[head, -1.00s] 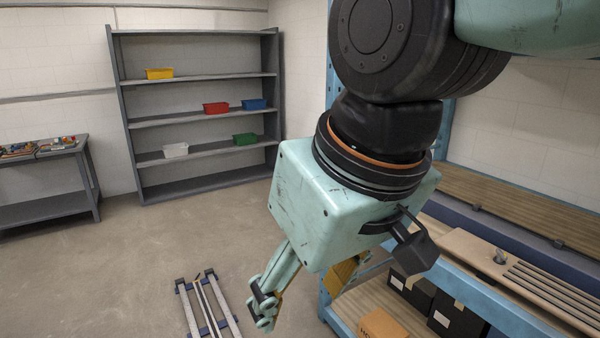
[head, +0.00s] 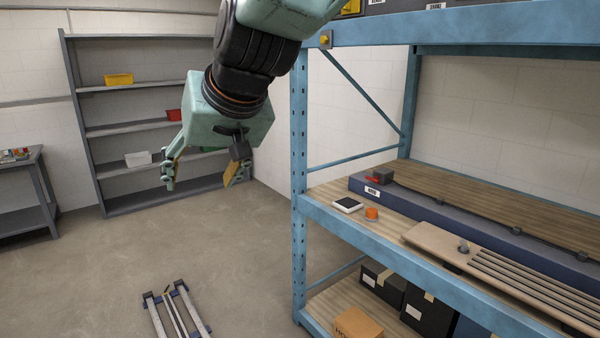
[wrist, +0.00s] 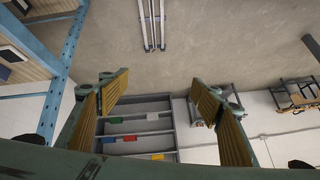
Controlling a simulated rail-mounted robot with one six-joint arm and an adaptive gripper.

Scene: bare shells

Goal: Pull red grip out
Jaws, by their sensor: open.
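A small red grip (head: 373,180) shows at the left end of a dark grey block (head: 383,174), on the long blue unit on the blue rack's middle level. My gripper (head: 200,180) is open and empty, in the air left of the rack and well apart from the red grip. In the wrist view my gripper (wrist: 163,100) has its yellow-padded fingers wide apart with nothing between them. The red grip cannot be made out in the wrist view.
The blue rack's upright (head: 299,180) stands between my gripper and the red grip. A white-and-black flat device (head: 347,205) and an orange knob (head: 371,213) are near the grip. A grey shelf (head: 100,130) with bins stands behind. The floor is mostly clear.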

